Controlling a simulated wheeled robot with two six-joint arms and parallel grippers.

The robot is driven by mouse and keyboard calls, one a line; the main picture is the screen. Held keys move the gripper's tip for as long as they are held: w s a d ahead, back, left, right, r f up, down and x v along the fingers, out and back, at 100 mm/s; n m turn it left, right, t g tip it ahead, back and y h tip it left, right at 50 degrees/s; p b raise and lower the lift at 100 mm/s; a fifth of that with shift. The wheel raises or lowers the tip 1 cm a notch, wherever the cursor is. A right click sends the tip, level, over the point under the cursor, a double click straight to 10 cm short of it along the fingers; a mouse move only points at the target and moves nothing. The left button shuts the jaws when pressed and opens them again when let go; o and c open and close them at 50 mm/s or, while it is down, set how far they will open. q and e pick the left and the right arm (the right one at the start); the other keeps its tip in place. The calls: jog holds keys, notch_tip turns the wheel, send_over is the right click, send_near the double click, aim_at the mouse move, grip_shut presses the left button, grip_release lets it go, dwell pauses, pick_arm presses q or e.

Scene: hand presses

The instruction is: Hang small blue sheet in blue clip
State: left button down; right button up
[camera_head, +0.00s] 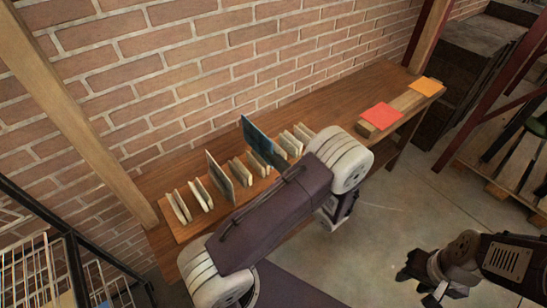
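A dark blue sheet (256,139) stands upright and slightly tilted among the pale clips on the wooden bench, behind my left arm. A grey-green sheet (217,175) stands upright further left in the same row. No clip is clearly blue from here, and my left arm covers part of the row. My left arm folds across the picture's middle. Its lower end (341,207) shows beside the bench's front edge; its fingers cannot be made out. My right gripper (417,285) is at the lower right, over the floor away from the bench, with its dark fingers apart and nothing visible between them.
Several pale clips (178,205) line the wooden bench (160,183) along the brick wall. A red square (381,115) and an orange square (425,87) lie at the bench's right end. A wire rack (62,270) stands at lower left.

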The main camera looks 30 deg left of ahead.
pick_arm(q)
jog(key=v, duration=0.7)
jog(key=shift+p, duration=0.35)
jog(key=shift+f, duration=0.1)
